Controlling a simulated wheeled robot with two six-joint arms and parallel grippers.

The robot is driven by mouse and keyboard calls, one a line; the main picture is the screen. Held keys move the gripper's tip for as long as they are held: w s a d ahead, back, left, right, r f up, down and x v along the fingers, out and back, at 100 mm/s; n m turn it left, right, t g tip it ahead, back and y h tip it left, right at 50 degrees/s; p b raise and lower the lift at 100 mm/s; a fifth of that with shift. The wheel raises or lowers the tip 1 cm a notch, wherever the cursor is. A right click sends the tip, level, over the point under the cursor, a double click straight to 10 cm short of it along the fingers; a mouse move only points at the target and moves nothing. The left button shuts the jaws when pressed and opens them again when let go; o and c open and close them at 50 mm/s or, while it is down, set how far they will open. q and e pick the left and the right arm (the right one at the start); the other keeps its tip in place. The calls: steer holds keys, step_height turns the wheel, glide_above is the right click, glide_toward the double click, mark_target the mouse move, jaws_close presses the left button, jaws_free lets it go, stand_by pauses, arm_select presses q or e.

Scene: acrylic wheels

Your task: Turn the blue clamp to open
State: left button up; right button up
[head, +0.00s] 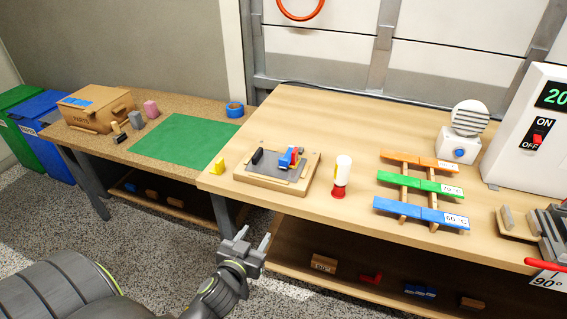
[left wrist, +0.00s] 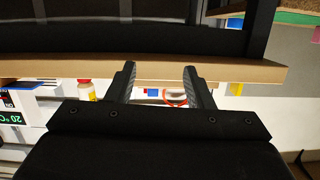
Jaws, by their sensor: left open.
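The blue clamp (head: 286,158), with a red part beside it, sits on a grey plate on a wooden board (head: 250,180) on the right-hand table. A black clamp-like piece (head: 257,157) stands at the plate's left side. My left gripper (head: 257,244) is open and empty in front of the table, below and left of the board. In the left wrist view its two fingers (left wrist: 160,78) are apart, with the table edge behind them. A small blue patch shows between them, too small to identify surely. My right gripper is not in view.
A red-and-white bottle (head: 340,177) stands right of the board, and a yellow block (head: 217,166) left of it. Farther right are a coloured strip rack (head: 428,184) and a vise (head: 549,235). The table's front edge (head: 290,209) lies between my gripper and the board.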

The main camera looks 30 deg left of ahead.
arm_select(q)
step_height(320, 180, up, 11)
steer(key=d+t, duration=0.1)
steer(key=t, duration=0.1)
steer(key=p, duration=0.4)
glide_toward(283, 162)
steer(key=x, duration=0.8)
steer(key=shift+w, duration=0.15)
jaws_close()
